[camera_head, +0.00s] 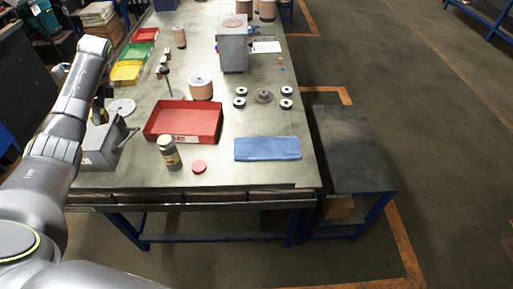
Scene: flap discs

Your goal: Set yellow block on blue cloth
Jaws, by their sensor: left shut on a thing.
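The blue cloth (267,149) lies flat and folded near the front right of the metal table, with nothing on it. My left arm reaches in from the left and bends down over the table's left edge. My left gripper (98,103) is small and partly hidden there, above the grey metal box. It is shut on a small yellowish thing, which looks like the yellow block but is mostly covered. The cloth is well to the right of this gripper. My right gripper is not in view.
A red tray (184,121), a bottle (168,152) and a red lid (199,167) stand between gripper and cloth. A grey box (103,144) is at left. Several black-and-white discs (240,102) sit behind the cloth. Coloured bins (126,73) line the far left.

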